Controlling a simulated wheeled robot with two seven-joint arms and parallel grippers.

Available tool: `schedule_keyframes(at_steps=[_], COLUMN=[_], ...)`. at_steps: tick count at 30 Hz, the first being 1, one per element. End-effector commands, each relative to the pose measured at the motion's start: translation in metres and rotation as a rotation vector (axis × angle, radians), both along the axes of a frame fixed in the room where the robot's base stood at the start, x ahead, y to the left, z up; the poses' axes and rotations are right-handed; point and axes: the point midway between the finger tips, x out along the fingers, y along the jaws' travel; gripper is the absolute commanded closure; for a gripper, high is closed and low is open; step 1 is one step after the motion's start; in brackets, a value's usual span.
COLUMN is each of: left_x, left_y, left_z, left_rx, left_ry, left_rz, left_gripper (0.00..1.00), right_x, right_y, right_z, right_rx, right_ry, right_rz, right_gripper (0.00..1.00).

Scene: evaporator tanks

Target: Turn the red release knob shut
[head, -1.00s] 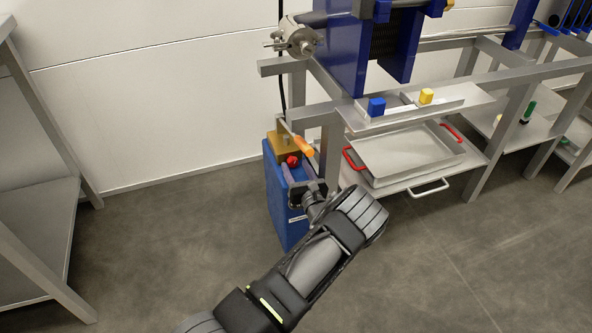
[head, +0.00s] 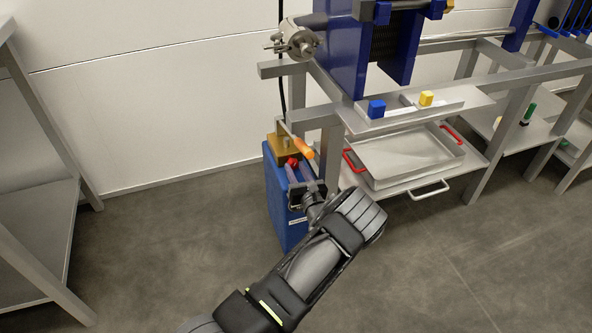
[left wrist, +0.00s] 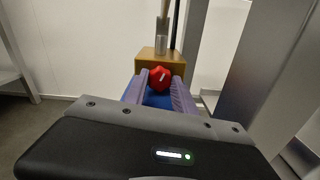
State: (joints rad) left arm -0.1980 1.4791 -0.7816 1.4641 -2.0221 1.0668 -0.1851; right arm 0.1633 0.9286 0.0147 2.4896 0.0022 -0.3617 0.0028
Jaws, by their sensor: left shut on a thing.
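The red release knob (head: 292,161) is on the front of a brass block (head: 281,148) on top of a blue box (head: 277,196). In the left wrist view the knob (left wrist: 160,78) has a pale mark on its face and sits between the tips of my two fingers. My left gripper (head: 296,167) reaches it from the front right and is shut on it. The fingers hide part of the knob in the head view. My right gripper is in neither view.
A steel frame leg (head: 330,152) stands close on the right. A steel tray (head: 408,157) with red handles lies on a low shelf. Open floor lies in front.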

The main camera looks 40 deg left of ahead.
Motion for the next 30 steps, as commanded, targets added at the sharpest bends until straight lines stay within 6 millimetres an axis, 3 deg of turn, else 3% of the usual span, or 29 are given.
schedule_keyframes(at_steps=[8,18,28,29,30], left_x=[-0.0002,-0.0007,-0.0007,-0.0007,-0.0007], left_y=[-0.0001,0.0005,0.0005,0.0005,0.0005], left_z=[0.0000,0.0004,0.0000,0.0000,0.0000], left_rx=[-0.024,-0.223,-0.242,-0.242,-0.241], left_ry=[-0.035,-0.322,-0.348,-0.348,-0.348], left_rz=[0.000,0.000,0.000,0.000,0.000], left_gripper=[1.00,1.00,1.00,0.66,0.63], right_x=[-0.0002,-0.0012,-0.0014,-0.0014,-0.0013], right_y=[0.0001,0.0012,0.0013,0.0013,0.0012], right_z=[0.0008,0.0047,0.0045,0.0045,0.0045], right_rx=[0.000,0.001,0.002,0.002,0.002], right_ry=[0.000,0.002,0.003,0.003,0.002], right_rz=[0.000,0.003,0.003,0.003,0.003], right_gripper=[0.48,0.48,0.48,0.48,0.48])
